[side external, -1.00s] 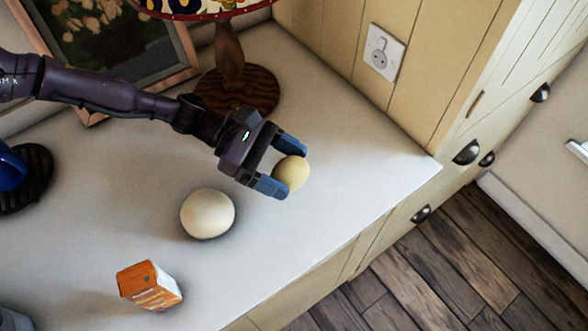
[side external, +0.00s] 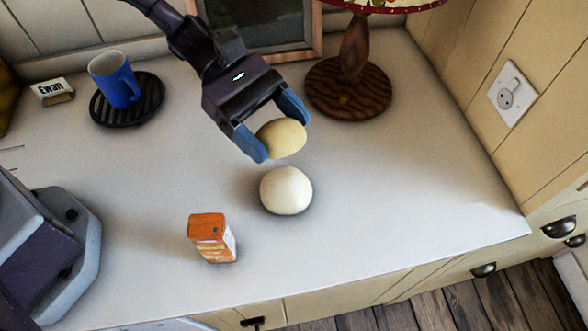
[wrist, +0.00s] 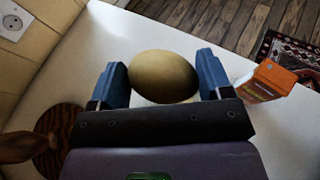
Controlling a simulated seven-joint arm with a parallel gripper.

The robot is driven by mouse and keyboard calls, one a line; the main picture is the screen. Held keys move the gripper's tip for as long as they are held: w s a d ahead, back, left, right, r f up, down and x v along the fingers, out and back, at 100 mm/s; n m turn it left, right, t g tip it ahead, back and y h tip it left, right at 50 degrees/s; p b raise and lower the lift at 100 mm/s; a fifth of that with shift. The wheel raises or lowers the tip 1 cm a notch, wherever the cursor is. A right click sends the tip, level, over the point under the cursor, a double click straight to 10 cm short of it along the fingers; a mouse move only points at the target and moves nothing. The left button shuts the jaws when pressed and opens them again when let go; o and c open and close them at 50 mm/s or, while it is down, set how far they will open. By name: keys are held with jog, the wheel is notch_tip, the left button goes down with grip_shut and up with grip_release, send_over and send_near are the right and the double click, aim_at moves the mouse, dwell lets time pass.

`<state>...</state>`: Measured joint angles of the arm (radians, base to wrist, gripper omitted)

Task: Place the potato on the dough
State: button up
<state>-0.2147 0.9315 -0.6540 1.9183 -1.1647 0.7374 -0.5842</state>
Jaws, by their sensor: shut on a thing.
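The potato (side external: 281,138) is a smooth yellowish oval. My gripper (side external: 278,136) is shut on it, with one blue finger on each side. In the side external view the potato appears just behind and above the dough (side external: 286,191), a pale round ball on the white counter. A narrow gap shows between the two in that view. In the wrist view the potato (wrist: 164,77) sits between the blue fingers (wrist: 164,82).
An orange carton (side external: 212,237) stands on the counter (side external: 420,190) left of the dough. A blue mug (side external: 114,78) on a dark round trivet (side external: 127,115) is at the back left. A lamp with a wooden base (side external: 348,92) stands behind. The counter right of the dough is clear.

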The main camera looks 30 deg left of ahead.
jog(key=s+a+r+m+g, duration=0.3)
jog(key=s+a+r, duration=0.1)
jog(key=s+a, duration=0.5)
send_over(282, 175)
jog(key=shift+y, duration=0.3)
jog(key=f, duration=0.9)
jog(key=shift+s+a, duration=0.15)
jog(key=shift+s, duration=0.15)
jog(key=shift+w+f, duration=0.15)
jog(key=shift+f, duration=0.05)
jog(key=shift+w+d+f, duration=0.1)
jog(key=shift+f, duration=0.8)
jog(key=shift+w+d+f, duration=0.1)
jog(key=shift+f, duration=0.75)
